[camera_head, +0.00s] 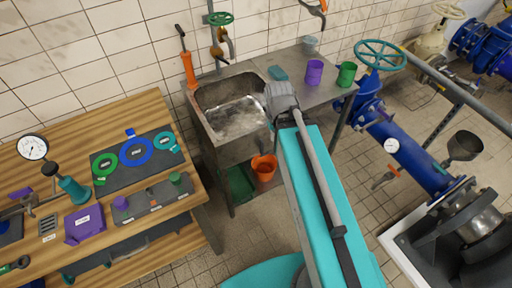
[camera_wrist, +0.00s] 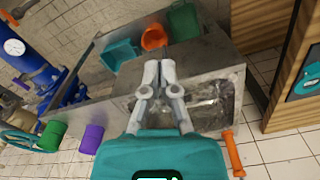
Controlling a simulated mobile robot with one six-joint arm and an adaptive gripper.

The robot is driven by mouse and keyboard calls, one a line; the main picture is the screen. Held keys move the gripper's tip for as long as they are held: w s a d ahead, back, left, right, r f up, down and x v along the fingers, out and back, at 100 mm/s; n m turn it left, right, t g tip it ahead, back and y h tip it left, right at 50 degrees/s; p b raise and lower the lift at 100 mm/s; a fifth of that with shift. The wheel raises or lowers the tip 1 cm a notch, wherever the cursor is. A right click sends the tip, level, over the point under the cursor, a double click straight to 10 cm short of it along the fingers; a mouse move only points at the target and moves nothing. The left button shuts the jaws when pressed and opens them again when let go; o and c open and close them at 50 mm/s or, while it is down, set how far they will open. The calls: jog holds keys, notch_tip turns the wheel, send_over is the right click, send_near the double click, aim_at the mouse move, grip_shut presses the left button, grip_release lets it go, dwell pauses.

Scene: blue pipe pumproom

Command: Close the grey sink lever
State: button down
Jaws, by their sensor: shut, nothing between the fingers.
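The metal sink (camera_head: 205,125) stands against the tiled wall, and its basin also shows in the wrist view (camera_wrist: 213,96). A wall pipe with brass fittings (camera_head: 217,51) and a green handwheel (camera_head: 220,18) rises behind it. I cannot make out a grey lever in either view. My gripper (camera_head: 270,98) is over the right side of the sink, by the worktop. In the wrist view my gripper (camera_wrist: 159,66) has its grey fingertips together with nothing between them, in front of the sink unit's edge.
An orange-handled tool (camera_head: 188,66) stands at the sink's back left. A purple cup (camera_head: 314,72) and green cup (camera_head: 346,74) stand on the worktop. An orange bucket (camera_head: 264,168) is below. A wooden workbench (camera_head: 150,108) is left, blue pipework (camera_head: 410,160) right.

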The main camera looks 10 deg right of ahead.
jog(key=w+a+f+n+t+h+b, duration=0.1)
jog(key=w+a+f+n+h+b, duration=0.2)
jog(key=f+n+b, duration=0.3)
jog(key=w+a+f+n+t+h+b, duration=0.1)
jog(key=w+a+f+n+h+b, duration=0.1)
jog(key=w+a+f+n+b, duration=0.3)
jog(key=w+a+f+n+h+b, duration=0.3)
jog(key=a+f+n+b, duration=0.3)
jog(key=n+b, duration=0.4)
jog(key=shift+w+f+n+t+h+b, duration=0.35)
jog(key=shift+w+f+b, duration=0.3)
jog(key=shift+b, duration=0.75)
jog(key=shift+d+f, duration=0.2)
